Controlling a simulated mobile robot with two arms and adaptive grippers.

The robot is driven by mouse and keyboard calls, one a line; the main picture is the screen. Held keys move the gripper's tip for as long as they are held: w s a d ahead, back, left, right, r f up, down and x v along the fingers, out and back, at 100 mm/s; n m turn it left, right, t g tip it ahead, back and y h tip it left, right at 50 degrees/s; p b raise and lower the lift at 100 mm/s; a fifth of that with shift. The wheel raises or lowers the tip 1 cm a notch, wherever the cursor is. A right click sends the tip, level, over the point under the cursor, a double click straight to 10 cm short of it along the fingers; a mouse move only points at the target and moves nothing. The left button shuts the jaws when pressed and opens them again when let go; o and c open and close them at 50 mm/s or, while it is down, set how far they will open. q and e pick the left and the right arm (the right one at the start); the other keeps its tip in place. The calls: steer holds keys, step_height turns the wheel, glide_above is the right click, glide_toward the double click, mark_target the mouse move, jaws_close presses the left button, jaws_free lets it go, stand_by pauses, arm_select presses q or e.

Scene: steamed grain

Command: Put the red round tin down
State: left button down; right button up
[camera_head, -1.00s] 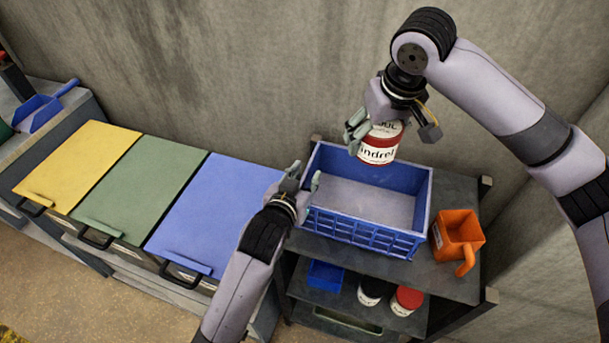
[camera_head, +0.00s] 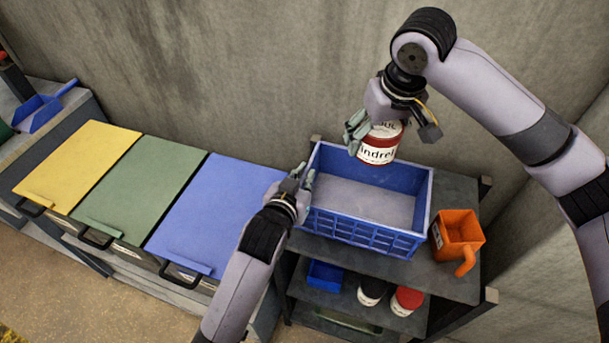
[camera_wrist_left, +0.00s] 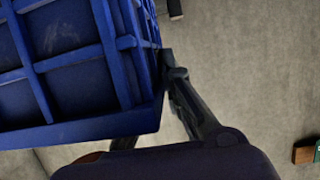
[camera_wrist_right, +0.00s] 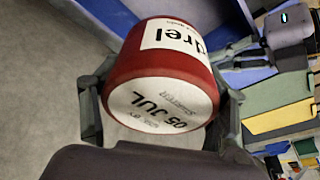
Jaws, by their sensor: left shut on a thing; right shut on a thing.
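The red round tin (camera_head: 381,143), with a white label, is in my right gripper (camera_head: 362,138), which is shut on it. It is held over the back of the blue crate (camera_head: 365,240), above its floor. In the right wrist view the tin (camera_wrist_right: 160,75) sits between the fingers (camera_wrist_right: 160,118), its white end with black print facing the camera. My left gripper (camera_head: 303,180) is shut on the left wall of the crate. In the left wrist view the crate's ribbed wall (camera_wrist_left: 75,65) fills the left side; one finger shows beside it and the other is hidden.
The crate looks empty and stands on a dark shelf unit (camera_head: 455,283). An orange scoop (camera_head: 458,230) stands right of it. A small blue bin (camera_head: 325,275) and two tins, dark (camera_head: 371,290) and red-topped (camera_head: 407,299), are below. Yellow, green and blue lids (camera_head: 215,215) lie left.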

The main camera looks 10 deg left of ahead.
stand_by(0.3)
glide_above(345, 201)
step_height(345, 201, down, 9)
steer(key=f, duration=0.5)
steer(key=shift+s+d+f, duration=0.2)
steer(key=shift+s+d, duration=0.05)
steer(key=shift+s, duration=0.15)
steer(key=shift+f, duration=2.85)
steer(key=shift+f, duration=0.15)
steer(key=o, duration=1.4)
steer(key=shift+o, duration=0.2)
steer(key=v, duration=1.2)
